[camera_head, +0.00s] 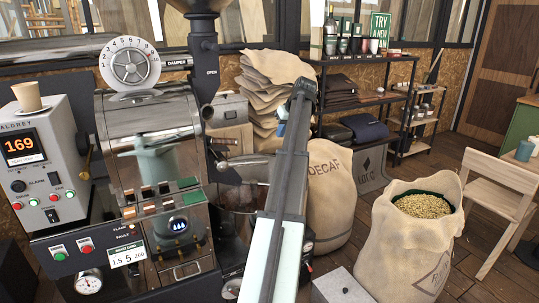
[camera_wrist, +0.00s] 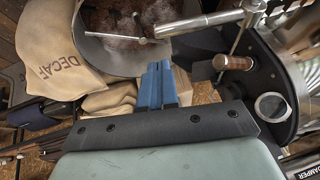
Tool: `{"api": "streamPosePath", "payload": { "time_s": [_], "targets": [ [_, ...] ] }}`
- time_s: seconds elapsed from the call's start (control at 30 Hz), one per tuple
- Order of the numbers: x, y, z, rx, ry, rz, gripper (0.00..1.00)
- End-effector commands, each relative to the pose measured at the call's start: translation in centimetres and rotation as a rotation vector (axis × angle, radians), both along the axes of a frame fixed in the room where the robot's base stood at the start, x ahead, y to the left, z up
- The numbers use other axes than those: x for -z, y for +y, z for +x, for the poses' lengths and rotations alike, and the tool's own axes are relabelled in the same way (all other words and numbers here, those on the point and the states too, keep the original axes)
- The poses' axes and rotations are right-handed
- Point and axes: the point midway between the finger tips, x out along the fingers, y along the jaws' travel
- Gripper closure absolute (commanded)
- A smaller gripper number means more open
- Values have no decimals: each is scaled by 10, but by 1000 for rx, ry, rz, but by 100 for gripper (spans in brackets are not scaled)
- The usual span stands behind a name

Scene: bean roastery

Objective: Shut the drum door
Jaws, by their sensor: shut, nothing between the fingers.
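The roaster's drum front (camera_wrist: 292,88) is a black plate with a round sight glass (camera_wrist: 272,106), at the right of the wrist view. A small dark flap, which looks like the drum door (camera_wrist: 204,70), has a wooden handle (camera_wrist: 236,62) and lies just right of my fingers. I cannot tell how far it stands open. The handle also shows in the head view (camera_head: 221,140), beside the roaster body. My gripper (camera_wrist: 158,66) is shut and empty, its blue fingers apart from the handle. In the head view my gripper (camera_head: 281,129) is mostly hidden behind my arm.
A round tray (camera_wrist: 125,68) with brown residue and a metal bar lies beyond my fingers. A DECAF sack (camera_head: 330,195) stands right of my arm, with an open bean sack (camera_head: 405,245) farther right. Stacked sacks (camera_head: 272,100) stand behind. Some floor is clear at right.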

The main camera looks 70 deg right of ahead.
Motion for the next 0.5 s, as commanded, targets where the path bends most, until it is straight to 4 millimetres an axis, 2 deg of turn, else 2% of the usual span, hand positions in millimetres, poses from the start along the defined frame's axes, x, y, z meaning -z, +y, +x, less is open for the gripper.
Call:
{"api": "streamPosePath", "payload": {
  "time_s": [0.23,0.5],
  "targets": [
    [14,-3,6,-22,7,-10,100],
    [54,-13,26,-21,7,-9,100]
  ]
}}
